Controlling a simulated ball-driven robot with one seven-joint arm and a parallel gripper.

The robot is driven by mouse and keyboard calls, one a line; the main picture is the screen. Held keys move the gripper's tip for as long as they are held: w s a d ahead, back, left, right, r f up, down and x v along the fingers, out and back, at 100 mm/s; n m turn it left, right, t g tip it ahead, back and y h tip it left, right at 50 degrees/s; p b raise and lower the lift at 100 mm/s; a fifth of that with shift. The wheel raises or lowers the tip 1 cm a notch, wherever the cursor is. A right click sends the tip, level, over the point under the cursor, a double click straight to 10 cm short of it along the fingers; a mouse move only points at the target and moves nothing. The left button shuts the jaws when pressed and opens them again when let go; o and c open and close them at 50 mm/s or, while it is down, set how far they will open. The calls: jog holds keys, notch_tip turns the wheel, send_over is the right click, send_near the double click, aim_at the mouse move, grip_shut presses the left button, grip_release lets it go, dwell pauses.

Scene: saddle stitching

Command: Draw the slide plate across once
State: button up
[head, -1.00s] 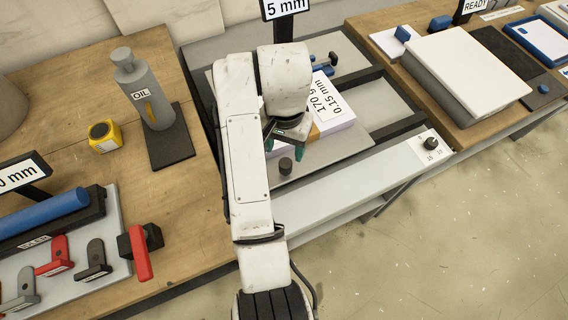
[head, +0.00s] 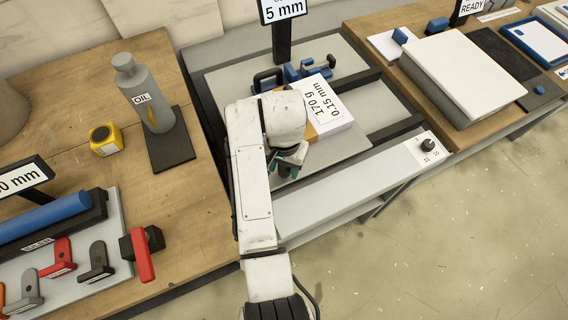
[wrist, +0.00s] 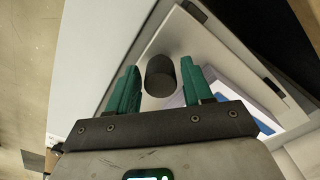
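The slide plate (head: 340,149) is a flat grey plate on the machine bed, with a paper block on its far part. Its dark round knob (wrist: 160,76) stands near a corner of the plate. In the head view the knob is mostly hidden by my gripper (head: 288,160). In the wrist view my gripper (wrist: 161,82) is open, its green fingers on either side of the knob with a gap at each side. It does not grip the knob.
The white paper block (head: 326,105) reads "170 g 0.15 mm". A blue clamp-like part (head: 302,70) is behind it. A pale front rail (head: 350,187) carries a dial knob (head: 428,145). An oil bottle (head: 146,95) and yellow box (head: 105,139) stand left.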

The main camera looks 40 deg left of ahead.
grip_shut()
jog(key=shift+w+f+b, duration=0.1)
jog(key=shift+b, duration=0.2)
